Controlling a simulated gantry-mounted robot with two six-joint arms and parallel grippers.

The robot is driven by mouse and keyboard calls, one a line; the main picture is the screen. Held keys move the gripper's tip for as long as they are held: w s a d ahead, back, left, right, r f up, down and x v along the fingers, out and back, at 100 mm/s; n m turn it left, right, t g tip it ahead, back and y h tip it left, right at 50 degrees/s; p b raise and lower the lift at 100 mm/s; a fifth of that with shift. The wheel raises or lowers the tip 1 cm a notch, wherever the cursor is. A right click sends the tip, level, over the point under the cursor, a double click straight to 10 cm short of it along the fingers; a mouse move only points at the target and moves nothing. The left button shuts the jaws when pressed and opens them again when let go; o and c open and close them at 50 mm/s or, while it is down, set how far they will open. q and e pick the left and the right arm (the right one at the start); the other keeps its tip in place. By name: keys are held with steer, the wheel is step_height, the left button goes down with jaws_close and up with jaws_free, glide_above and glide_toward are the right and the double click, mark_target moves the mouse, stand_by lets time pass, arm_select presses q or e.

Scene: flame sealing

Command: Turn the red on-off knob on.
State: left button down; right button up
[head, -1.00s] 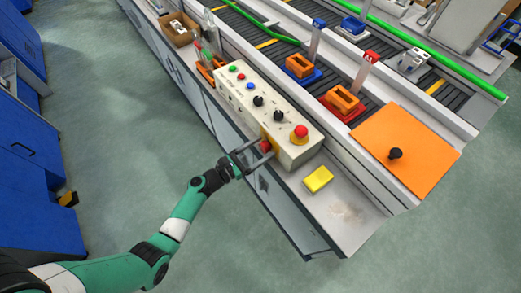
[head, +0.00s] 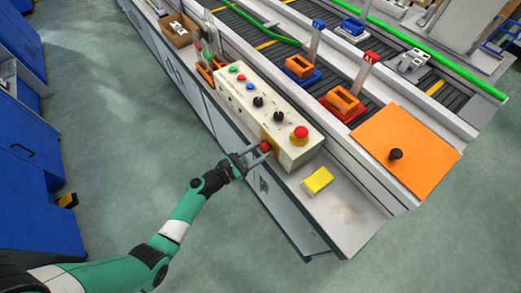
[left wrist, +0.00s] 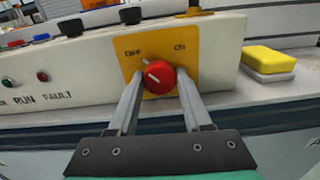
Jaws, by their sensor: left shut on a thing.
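The red on-off knob (left wrist: 159,81) sits on a yellow plate (left wrist: 192,48) on the side of the control box (head: 291,153). The plate reads OFF at the left and ON at the right. The white line on the knob slants up and left, toward OFF. My left gripper (head: 265,149) is shut on the knob, with one finger on each side of it in the left wrist view. In the head view the fingers partly hide the knob (head: 265,146). My right gripper is not in view.
A red mushroom button (head: 300,132) and black dials (head: 258,101) are on top of the box. A yellow sponge-like block (head: 318,180) lies on the bench just right of it. The floor (head: 110,150) left of the bench is clear around my arm.

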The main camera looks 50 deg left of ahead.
arm_select(q)
steer(key=m+b, duration=0.2)
steer(key=m, duration=0.2)
steer(key=shift+f+m, duration=0.15)
steer(key=shift+m, duration=0.15)
steer(key=m+b, duration=0.2)
steer(key=m, duration=0.2)
steer(key=shift+b, duration=0.35)
steer(key=m+b, duration=0.3)
steer(key=m, duration=0.2)
steer(key=shift+m, duration=0.4)
steer(key=shift+m+b, duration=0.7)
steer(key=shift+m, duration=0.8)
steer(key=shift+c, duration=1.7)
jaws_free()
